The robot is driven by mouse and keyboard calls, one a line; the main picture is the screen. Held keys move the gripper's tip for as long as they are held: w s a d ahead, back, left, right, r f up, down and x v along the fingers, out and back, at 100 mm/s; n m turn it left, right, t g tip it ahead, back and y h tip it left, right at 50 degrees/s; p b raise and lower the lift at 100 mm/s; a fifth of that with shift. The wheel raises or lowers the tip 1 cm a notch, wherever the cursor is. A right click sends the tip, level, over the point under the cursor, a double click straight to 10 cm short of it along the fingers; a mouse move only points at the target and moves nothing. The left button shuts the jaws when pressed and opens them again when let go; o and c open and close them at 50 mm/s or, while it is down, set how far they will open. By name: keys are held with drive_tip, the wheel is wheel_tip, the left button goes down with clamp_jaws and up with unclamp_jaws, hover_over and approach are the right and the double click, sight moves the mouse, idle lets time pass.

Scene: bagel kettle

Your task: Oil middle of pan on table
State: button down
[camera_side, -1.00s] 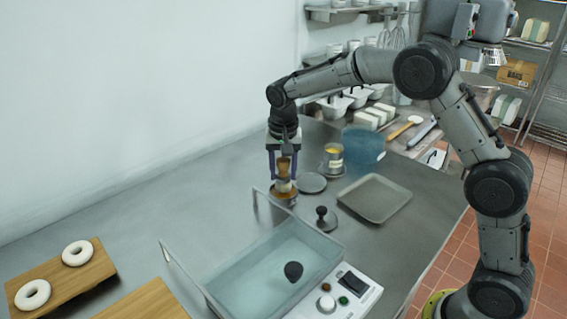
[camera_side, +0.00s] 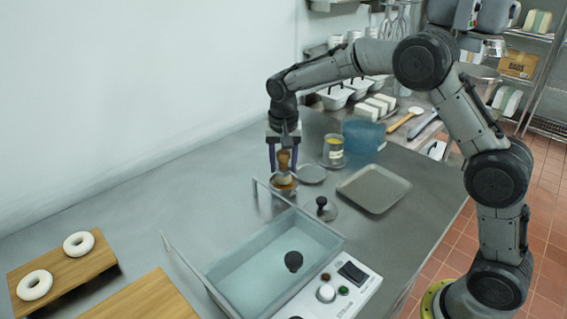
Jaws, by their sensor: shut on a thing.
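My gripper (camera_side: 284,167) points down and is shut on a brush with a brown handle (camera_side: 284,159). The brush is upright, its lower end at a small bowl (camera_side: 284,190) with amber contents; whether the bristles touch the contents is too small to tell. The pan, a flat grey square tray (camera_side: 374,190), lies on the steel table (camera_side: 200,190) to the right of the gripper. Its surface looks bare.
A water-filled kettle basin (camera_side: 275,255) with raised wire handles and a control box stands in front of the bowl. A black-knobbed lid (camera_side: 322,209), a round grey disc (camera_side: 311,174) and a jar with yellow contents (camera_side: 333,152) are nearby. Bagels lie on a wooden board (camera_side: 60,270).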

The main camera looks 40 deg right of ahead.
drive_tip(key=shift+f, duration=0.55)
idle(1.2)
drive_tip(key=shift+r, duration=0.1)
drive_tip(key=shift+r, duration=3.45)
